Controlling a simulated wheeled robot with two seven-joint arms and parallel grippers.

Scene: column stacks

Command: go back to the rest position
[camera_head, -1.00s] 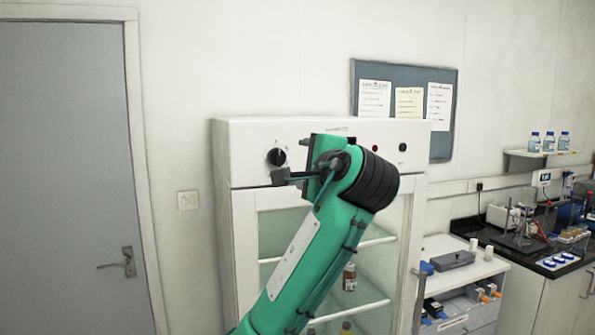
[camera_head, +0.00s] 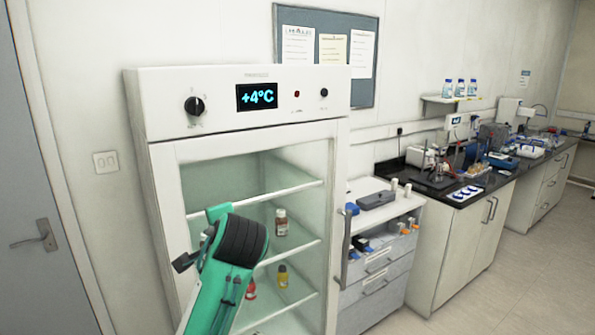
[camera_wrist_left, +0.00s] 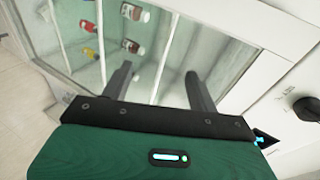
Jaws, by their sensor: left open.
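My left arm (camera_head: 222,277), green with a black ribbed joint, rises from the bottom of the head view in front of the white fridge (camera_head: 240,128). The hand's fingertips cannot be made out there. In the left wrist view my left gripper (camera_wrist_left: 158,87) shows two grey fingers spread apart with nothing between them. They point towards the fridge's glass front and look apart from it, though the gap is hard to judge. My right gripper is in neither current view.
Bottles, one a brown bottle (camera_head: 281,223) and one yellow (camera_head: 283,276), stand on shelves behind the fridge's glass door. A drawer cabinet (camera_head: 375,285) and a black-topped bench (camera_head: 462,200) stand to the right. Open floor (camera_head: 530,255) lies at the lower right.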

